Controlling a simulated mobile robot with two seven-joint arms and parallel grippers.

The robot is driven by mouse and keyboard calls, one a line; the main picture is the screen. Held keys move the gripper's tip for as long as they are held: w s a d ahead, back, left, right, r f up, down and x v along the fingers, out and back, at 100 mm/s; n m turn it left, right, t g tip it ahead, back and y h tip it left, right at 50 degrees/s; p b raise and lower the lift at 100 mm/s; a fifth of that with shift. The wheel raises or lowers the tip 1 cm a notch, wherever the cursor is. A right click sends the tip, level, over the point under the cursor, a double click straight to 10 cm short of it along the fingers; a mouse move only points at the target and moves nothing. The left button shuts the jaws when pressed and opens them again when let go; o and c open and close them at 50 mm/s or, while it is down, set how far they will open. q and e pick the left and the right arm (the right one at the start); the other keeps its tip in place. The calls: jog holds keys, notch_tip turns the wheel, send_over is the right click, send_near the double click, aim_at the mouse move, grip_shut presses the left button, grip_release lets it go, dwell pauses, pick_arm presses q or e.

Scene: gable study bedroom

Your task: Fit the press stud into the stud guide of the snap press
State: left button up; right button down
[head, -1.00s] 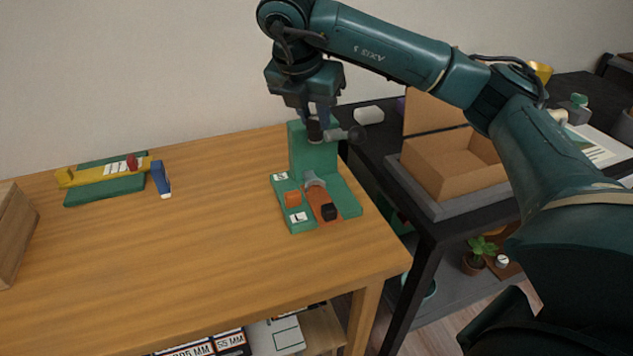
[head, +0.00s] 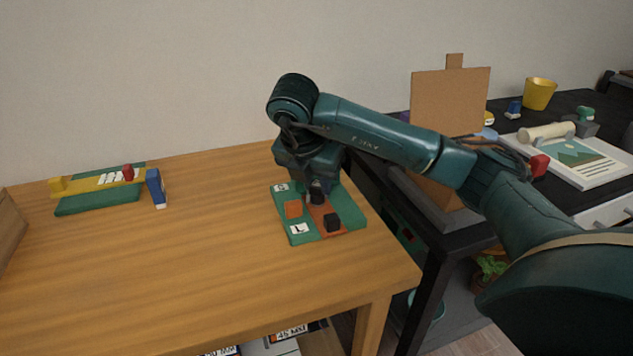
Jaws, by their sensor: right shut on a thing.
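The snap press has a green base (head: 351,217) near the right end of the wooden table, with an orange strip, a black block (head: 333,222) and an orange block (head: 293,209) on it. My right gripper (head: 318,187) points down low over the back of the orange strip. It is shut on a small dark piece (head: 316,197), seemingly the press stud. The stud guide and the press's upright are hidden behind my gripper and arm, so I cannot tell whether the stud is inside the guide or above it. My left gripper is out of view.
A green and yellow fixture (head: 100,201) with a blue part (head: 156,188) lies at the table's left. The middle of the wooden table (head: 200,250) is clear.

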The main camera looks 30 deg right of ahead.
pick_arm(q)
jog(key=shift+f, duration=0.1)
pick_arm(e)
jog(key=shift+f, duration=0.1)
jog(key=c, duration=1.7)
grip_release()
jog(key=shift+f, duration=0.1)
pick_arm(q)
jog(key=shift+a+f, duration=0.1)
pick_arm(e)
jog(key=o, duration=0.5)
jog(key=shift+r, duration=0.45)
pick_arm(q)
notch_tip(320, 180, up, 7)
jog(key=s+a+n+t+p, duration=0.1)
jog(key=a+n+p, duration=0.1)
jog(key=p, duration=0.3)
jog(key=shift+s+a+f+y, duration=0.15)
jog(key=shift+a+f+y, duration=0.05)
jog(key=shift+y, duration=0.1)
pick_arm(e)
jog(key=v, duration=1.1)
jog(key=shift+s+a+r, duration=0.15)
jog(key=shift+a+r, duration=0.05)
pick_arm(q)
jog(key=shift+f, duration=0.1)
